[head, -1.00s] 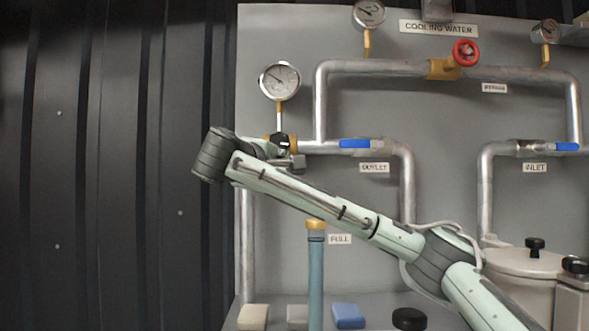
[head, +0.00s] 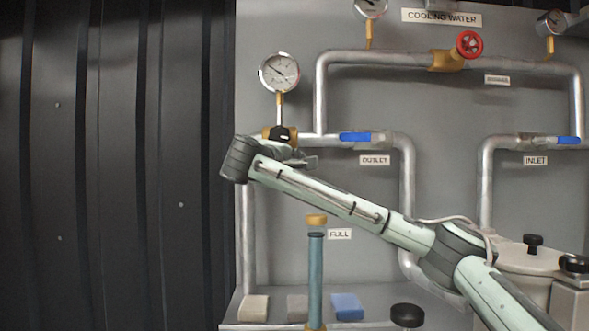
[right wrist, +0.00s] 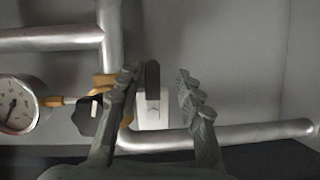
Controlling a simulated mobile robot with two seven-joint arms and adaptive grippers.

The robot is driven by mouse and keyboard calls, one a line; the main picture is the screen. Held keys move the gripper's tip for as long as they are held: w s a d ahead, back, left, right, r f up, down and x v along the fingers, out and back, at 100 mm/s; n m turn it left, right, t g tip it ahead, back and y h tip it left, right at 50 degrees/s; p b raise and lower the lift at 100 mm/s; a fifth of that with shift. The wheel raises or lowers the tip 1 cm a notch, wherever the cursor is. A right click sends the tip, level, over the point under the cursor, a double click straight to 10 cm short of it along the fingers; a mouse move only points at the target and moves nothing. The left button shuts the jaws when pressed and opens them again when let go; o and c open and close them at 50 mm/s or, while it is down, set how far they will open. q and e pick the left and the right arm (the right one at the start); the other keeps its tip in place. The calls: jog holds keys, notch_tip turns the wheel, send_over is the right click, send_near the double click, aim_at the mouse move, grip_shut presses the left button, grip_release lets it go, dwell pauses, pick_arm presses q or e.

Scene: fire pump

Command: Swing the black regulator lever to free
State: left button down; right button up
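A dark lever (right wrist: 152,77), which I take to be the black regulator lever, stands out from a white plate (right wrist: 152,110) with a small dark mark, beside the pipe in the right wrist view. My right gripper (right wrist: 160,84) is open, with one finger on each side of the lever. The left finger is close to it, and a clear gap shows on the right. Contact cannot be told. In the head view my right gripper (head: 304,158) reaches in below the pressure gauge, and I cannot make out the lever there. My left gripper is not in view.
A black knob with a white mark (right wrist: 85,118) is left of the fingers. A pressure gauge (head: 279,72) stands above it. A blue outlet handle (head: 356,137) is to the right. A blue tube (head: 315,270) stands below my arm. Dark wall fills the left.

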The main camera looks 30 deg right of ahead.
grip_shut()
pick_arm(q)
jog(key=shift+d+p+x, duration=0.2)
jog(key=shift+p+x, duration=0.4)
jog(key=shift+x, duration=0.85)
pick_arm(e)
jog(key=shift+r+n+h, duration=0.4)
jog(key=shift+n+h, duration=0.1)
jog(key=shift+n, duration=0.7)
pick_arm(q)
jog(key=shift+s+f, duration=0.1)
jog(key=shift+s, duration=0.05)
pick_arm(e)
jog(key=shift+o, duration=0.4)
grip_release()
jog(key=v, duration=0.7)
jog(key=shift+s+a, duration=0.2)
jog(key=shift+s, duration=0.05)
jog(key=shift+f, duration=0.15)
